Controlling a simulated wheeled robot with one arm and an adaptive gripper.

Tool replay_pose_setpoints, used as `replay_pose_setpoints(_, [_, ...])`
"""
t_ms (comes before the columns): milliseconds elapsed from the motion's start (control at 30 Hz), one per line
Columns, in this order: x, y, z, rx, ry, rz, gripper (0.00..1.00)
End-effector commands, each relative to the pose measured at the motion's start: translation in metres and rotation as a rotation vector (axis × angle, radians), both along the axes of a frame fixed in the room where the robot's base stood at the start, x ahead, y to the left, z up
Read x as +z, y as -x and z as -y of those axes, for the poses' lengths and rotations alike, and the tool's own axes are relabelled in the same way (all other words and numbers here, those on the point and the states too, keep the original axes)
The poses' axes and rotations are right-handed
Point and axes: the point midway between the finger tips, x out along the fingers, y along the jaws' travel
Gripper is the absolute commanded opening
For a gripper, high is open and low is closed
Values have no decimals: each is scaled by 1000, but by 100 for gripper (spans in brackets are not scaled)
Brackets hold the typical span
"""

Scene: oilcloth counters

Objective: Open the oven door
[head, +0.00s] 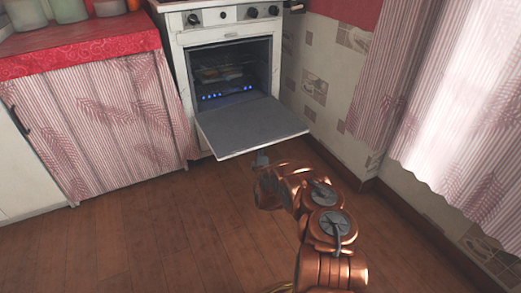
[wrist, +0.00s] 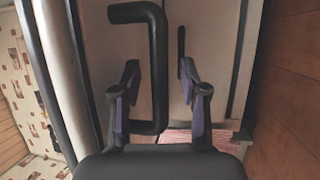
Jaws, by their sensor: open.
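The white oven (head: 226,30) stands against the back wall in the head view. Its door (head: 250,125) is folded down, close to level, and the dark inside shows a rack and small blue flames. My gripper (head: 261,158) is just in front of the door's front edge, at the end of my copper arm. In the wrist view my gripper (wrist: 160,85) is open, with one finger on each side of the black door handle (wrist: 156,70). I cannot tell whether a finger touches the handle. The handle is hidden in the head view.
A counter with a red cloth (head: 85,52) and a striped curtain (head: 100,125) stands left of the oven. A papered wall (head: 315,85) and pink curtains are close on the right. The wooden floor (head: 150,235) is clear in front.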

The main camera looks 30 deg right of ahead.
Motion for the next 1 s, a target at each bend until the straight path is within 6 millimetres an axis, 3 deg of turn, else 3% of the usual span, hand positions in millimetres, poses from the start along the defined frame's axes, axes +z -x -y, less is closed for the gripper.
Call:
replay_pose_setpoints(467, [3,-7,4,0,0,2,43])
replay_pose_setpoints(867, [2,-7,3,0,0,2,3])
replay_pose_setpoints(1000, [2,-7,3,0,0,2,0])
